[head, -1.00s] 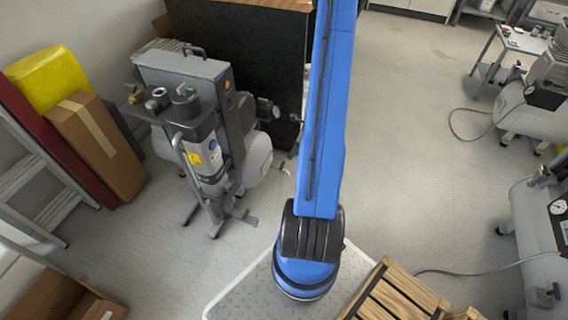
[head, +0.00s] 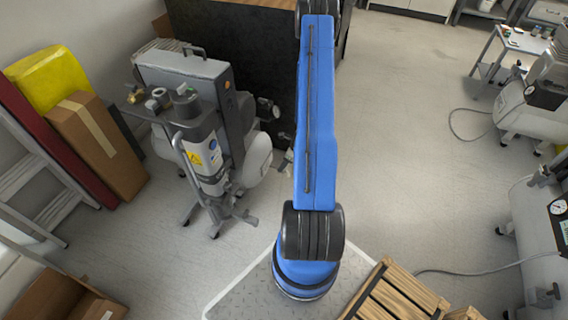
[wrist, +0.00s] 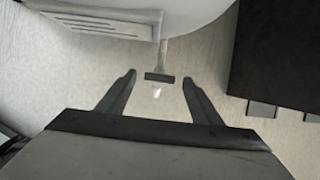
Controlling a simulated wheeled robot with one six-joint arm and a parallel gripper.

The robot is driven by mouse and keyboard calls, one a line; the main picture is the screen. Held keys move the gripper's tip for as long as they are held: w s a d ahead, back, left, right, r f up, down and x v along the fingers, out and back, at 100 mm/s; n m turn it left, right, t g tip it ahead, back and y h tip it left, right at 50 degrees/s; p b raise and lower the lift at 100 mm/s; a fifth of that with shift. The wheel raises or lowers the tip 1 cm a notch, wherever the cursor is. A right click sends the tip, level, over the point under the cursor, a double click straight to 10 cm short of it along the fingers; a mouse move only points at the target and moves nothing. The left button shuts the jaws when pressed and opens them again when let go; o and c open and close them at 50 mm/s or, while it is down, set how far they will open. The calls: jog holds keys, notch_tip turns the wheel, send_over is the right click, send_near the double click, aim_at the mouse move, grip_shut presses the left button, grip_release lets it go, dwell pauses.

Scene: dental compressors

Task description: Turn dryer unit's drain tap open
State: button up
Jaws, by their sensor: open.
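The dryer unit (head: 185,75) is the grey machine at the left of the head view, with a grey cylinder in front and a pale rounded tank (head: 258,160). In the wrist view the pale tank (wrist: 185,12) fills the top edge. Below it hangs a thin stem with a dark crossbar, which looks like the drain tap (wrist: 160,77), and a small white tip beneath. My gripper (wrist: 158,78) is open, its two dark fingers on either side of the crossbar in the picture. I see no contact; the depth between them is unclear. In the head view my arm largely hides the gripper.
A black cabinet (head: 275,60) stands behind the dryer; a dark block (wrist: 275,55) is close at the right of the wrist view. Cardboard (head: 95,145) and a ladder (head: 35,185) lean at left. Floor to the right of my arm is open. A wooden crate (head: 395,292) is at the front.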

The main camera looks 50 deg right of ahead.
jog(key=shift+w+f, duration=0.1)
jog(key=shift+f, duration=0.25)
jog(key=c, duration=1.1)
jog(key=shift+o, duration=0.2)
